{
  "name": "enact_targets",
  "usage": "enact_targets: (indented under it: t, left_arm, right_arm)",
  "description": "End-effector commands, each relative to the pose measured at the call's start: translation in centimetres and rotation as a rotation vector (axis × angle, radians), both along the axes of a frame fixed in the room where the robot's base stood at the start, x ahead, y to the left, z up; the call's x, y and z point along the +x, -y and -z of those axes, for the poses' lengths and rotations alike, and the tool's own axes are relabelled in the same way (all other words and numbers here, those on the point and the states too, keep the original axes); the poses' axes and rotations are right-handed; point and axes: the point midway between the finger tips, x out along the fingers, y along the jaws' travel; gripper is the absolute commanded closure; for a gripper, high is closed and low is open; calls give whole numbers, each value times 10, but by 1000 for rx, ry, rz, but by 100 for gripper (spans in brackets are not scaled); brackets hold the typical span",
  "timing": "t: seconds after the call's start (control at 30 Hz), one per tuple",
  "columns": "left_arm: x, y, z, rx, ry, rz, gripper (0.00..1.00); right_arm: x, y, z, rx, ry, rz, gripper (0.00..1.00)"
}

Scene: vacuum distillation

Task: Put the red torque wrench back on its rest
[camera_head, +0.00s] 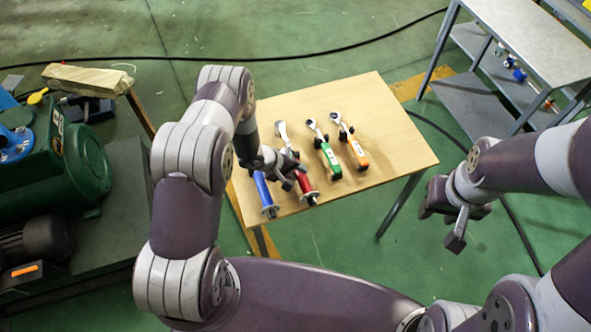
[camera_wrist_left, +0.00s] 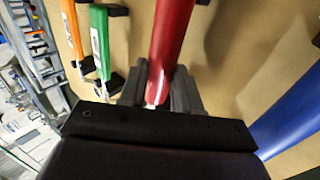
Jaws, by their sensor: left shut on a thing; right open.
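The red torque wrench (camera_head: 304,183) is on the wooden table, between the blue and green wrenches. My left gripper (camera_head: 284,174) is shut on it. In the left wrist view the red handle (camera_wrist_left: 170,45) runs up from between the jaws. Whether the wrench touches its rest is hidden by the gripper. My right gripper (camera_head: 455,222) is open and empty, off the table's right side above the floor.
A blue wrench (camera_head: 263,193) lies left of the red one; a green wrench (camera_head: 328,158) and an orange wrench (camera_head: 354,148) lie to its right. The table (camera_head: 385,125) is bare at its right. A green pump (camera_head: 80,165) stands left; a metal shelf cart (camera_head: 530,45) stands back right.

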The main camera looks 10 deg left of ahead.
Motion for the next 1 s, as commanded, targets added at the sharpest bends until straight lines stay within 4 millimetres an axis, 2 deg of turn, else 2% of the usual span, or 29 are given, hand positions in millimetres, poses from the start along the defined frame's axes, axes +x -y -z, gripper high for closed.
enact_targets:
  t: [0.3,0.33,0.4,0.77,0.87,1.0]
  left_arm:
    - [0,0,1,-1,2,-1,100]
    - [0,0,1,-1,0,-1,61]
    - [0,0,1,-1,0,-1,38]
    - [-2,-3,-1,0,-3,-2,38]
    - [-7,-10,-13,0,-1,-3,38]
    - [-20,-29,-45,1,1,-5,38]
  right_arm:
    - [0,0,1,0,0,0,57]
    - [0,0,1,0,0,0,57]
    - [0,0,1,0,0,0,57]
    - [0,0,2,0,0,0,57]
    - [0,0,4,0,0,0,57]
    - [0,0,7,0,0,0,57]
